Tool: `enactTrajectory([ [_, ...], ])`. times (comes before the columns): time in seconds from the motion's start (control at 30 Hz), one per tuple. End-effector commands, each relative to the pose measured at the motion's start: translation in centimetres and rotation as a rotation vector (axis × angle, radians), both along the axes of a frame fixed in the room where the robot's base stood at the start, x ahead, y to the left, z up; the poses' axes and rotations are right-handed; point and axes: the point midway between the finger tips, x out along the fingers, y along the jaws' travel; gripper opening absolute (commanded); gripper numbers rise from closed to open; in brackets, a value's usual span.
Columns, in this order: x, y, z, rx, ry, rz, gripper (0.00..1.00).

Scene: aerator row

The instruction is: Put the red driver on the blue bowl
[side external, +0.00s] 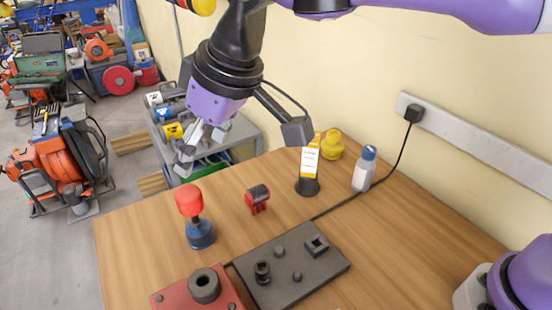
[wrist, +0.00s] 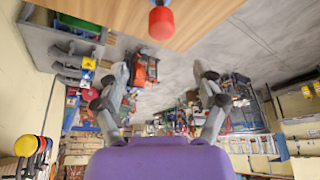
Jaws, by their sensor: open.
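The red driver (side external: 189,201) is upright near the left side of the wooden table, its red head at the top. A dark narrow part joins it to the blue bowl (side external: 200,234), a rounded blue piece directly below. I cannot tell exactly how the two meet. The red head also shows at the top of the wrist view (wrist: 161,22), near the table edge. My gripper (side external: 200,149) is open and empty, above and apart from the red driver, with its fingers spread in the wrist view (wrist: 164,101).
A small red-and-black item (side external: 257,199) stands right of the driver. A dark board (side external: 325,267) with raised parts and a red block (side external: 168,298) lie at the front. A tagged black-based item (side external: 307,186), a yellow piece (side external: 332,146) and a bottle (side external: 362,176) stand behind. A cable crosses the table.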

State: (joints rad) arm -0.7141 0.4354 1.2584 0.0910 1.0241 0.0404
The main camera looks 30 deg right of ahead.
Motion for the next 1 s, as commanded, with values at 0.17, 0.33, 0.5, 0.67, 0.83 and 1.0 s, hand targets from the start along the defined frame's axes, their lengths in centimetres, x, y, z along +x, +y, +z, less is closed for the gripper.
enactTrajectory([
  [0.17,-0.2,-6.3,2.2,0.006,-0.013,-0.1,0.79],
  [0.33,-3.9,-17.4,3.3,0.014,-0.037,-0.289,0.79],
  [0.5,-9.7,-24.8,1.3,0.017,-0.057,-0.462,0.79],
  [0.67,-13.4,-27.7,-1.1,0.015,-0.067,-0.559,0.79],
  [0.83,-14.6,-28.5,-2.2,0.015,-0.068,-0.589,0.79],
  [1.0,-14.6,-28.4,-2.2,0.014,-0.067,-0.588,0.79],
])
